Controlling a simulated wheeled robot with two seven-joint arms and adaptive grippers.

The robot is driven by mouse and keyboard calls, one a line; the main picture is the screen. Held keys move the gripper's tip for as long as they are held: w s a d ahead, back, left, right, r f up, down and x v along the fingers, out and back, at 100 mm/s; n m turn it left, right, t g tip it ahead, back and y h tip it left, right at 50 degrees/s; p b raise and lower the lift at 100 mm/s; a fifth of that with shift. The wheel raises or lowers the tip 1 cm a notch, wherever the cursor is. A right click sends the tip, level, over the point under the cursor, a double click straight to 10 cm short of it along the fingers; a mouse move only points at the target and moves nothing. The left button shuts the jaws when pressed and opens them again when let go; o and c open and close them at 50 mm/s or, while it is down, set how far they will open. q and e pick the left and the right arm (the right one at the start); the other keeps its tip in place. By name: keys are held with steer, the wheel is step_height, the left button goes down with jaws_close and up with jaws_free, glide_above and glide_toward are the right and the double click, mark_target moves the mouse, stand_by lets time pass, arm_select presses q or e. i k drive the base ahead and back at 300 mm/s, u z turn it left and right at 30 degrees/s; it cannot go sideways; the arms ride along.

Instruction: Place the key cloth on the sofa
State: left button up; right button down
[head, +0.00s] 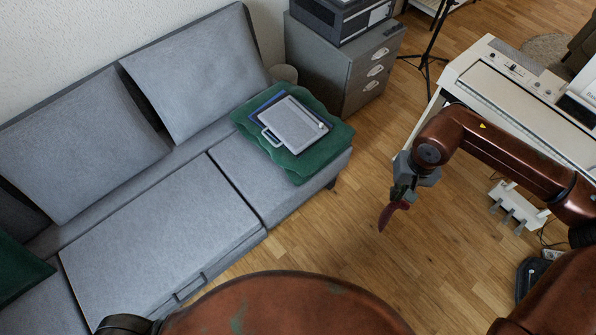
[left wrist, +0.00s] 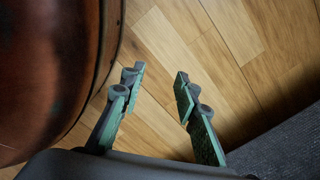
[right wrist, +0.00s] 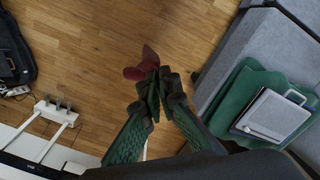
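The dark red key cloth (head: 391,215) hangs from my right gripper (head: 402,194) above the wooden floor, between the sofa and the piano. The right wrist view shows the cloth (right wrist: 142,66) bunched at the closed fingertips of the right gripper (right wrist: 155,82). The grey sofa (head: 160,222) fills the left of the head view, and part of it shows in the right wrist view (right wrist: 247,45). My right gripper is apart from the sofa. My left gripper (left wrist: 157,76) is open and empty over the floor. It is out of sight in the head view.
A green blanket (head: 318,165) lies on the sofa's right end with a grey case (head: 296,124) on it. The seat's middle is bare. A drawer cabinet (head: 345,75) stands behind that end. The white piano (head: 500,95) and its pedals (head: 517,208) are at the right.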

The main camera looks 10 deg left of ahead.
mark_target(138, 259)
steer(key=z, duration=1.35)
steer(key=i, duration=0.75)
steer(key=u, duration=2.85)
steer(key=i, duration=0.4)
steer(key=u, duration=2.4)
